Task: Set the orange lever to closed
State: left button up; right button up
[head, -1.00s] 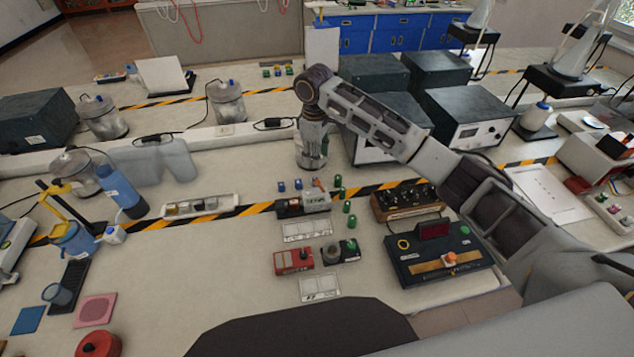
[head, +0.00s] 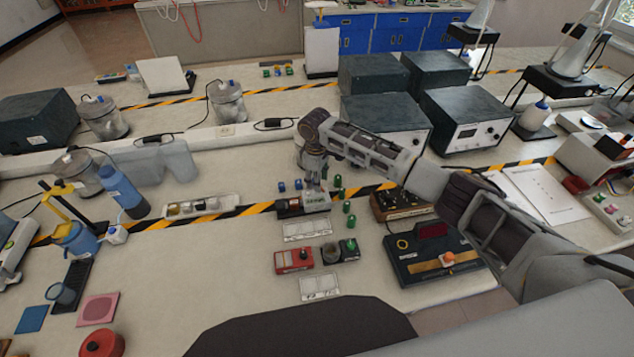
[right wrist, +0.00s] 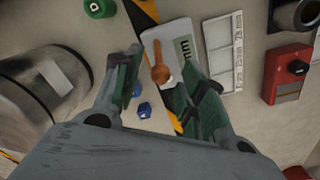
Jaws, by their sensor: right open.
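The orange lever (right wrist: 159,72) stands on a light grey lettered box (right wrist: 182,36) in the right wrist view. Its round end points toward the bottom of that picture. The same box (head: 318,203) shows in the head view, but my right gripper mostly hides the lever there. My right gripper (head: 313,184) points down just above the box. In the right wrist view its two open fingers (right wrist: 160,62) are on either side of the lever, with gaps; I cannot tell whether they are at its height. My left gripper is out of view.
Small blue blocks (right wrist: 143,110) and green cylinders (head: 349,207) stand around the box. White label cards (head: 307,230) lie flat between.

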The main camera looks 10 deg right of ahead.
jog(key=shift+f, duration=1.1)
grip_shut()
